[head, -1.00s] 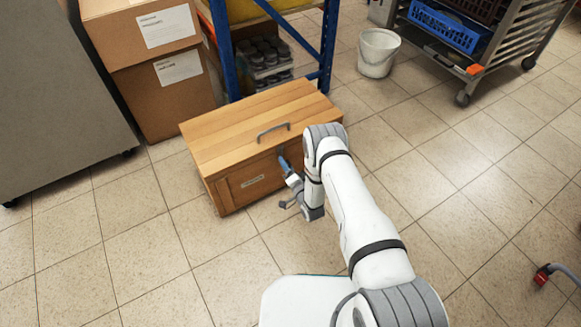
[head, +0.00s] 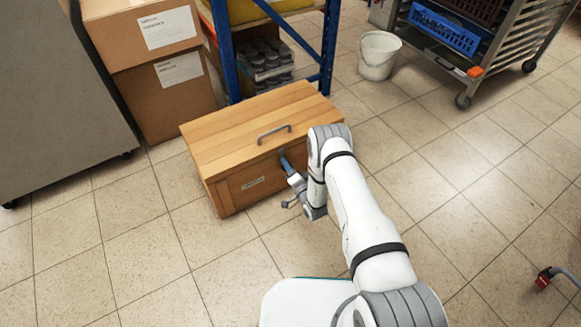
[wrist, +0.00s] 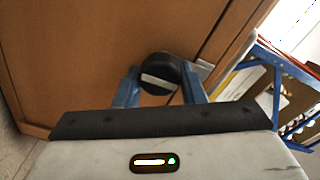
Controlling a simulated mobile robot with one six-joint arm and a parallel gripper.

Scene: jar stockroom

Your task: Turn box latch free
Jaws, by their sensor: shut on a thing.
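The wooden box (head: 225,165) stands on the tiled floor with its lid down and a grey handle (head: 274,133) on top. Its front panel also fills much of the wrist view (wrist: 90,60). The latch (wrist: 160,72) is a dark round knob with a pale bar across it, beside a small metal plate (wrist: 204,70) at the panel's edge. My gripper (wrist: 160,84) has its two blue fingers shut on the latch, one on each side. In the head view my gripper (head: 285,163) reaches the box front, and my wrist hides the latch there.
Cardboard boxes (head: 150,80) are stacked behind the box at left. A blue-framed shelf (head: 325,60) with jars stands close behind it. A white bucket (head: 378,56) and a rack with a blue crate (head: 445,28) are farther right.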

